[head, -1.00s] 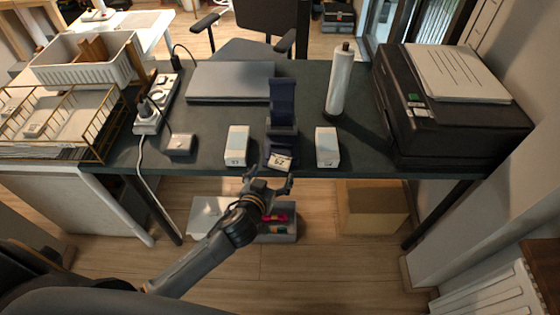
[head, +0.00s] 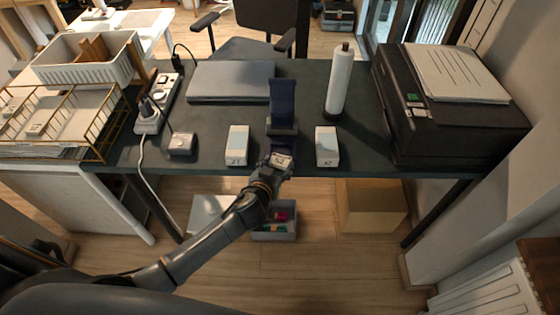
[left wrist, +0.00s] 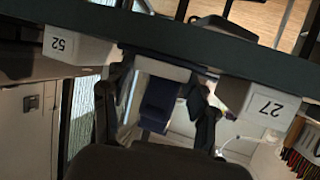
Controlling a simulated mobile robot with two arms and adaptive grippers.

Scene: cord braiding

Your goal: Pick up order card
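The order card (head: 281,160) is a small pale card with dark marks at the front of a dark blue stand (head: 283,105), by the table's front edge. My left gripper (head: 279,172) is right at the card, with its fingers around the card's lower part. In the left wrist view my left gripper (left wrist: 155,112) has its two dark fingers apart, one on each side of the blue stand (left wrist: 160,102) and a pale panel that looks like the card (left wrist: 160,68). I see no finger clearly touching the card. My right gripper is not in view.
White boxes stand left (head: 237,145) and right (head: 327,146) of the stand, close to the gripper. A white bottle (head: 340,80), a printer (head: 450,115), a closed laptop (head: 230,82) and a power strip (head: 157,103) are on the dark table (head: 210,120).

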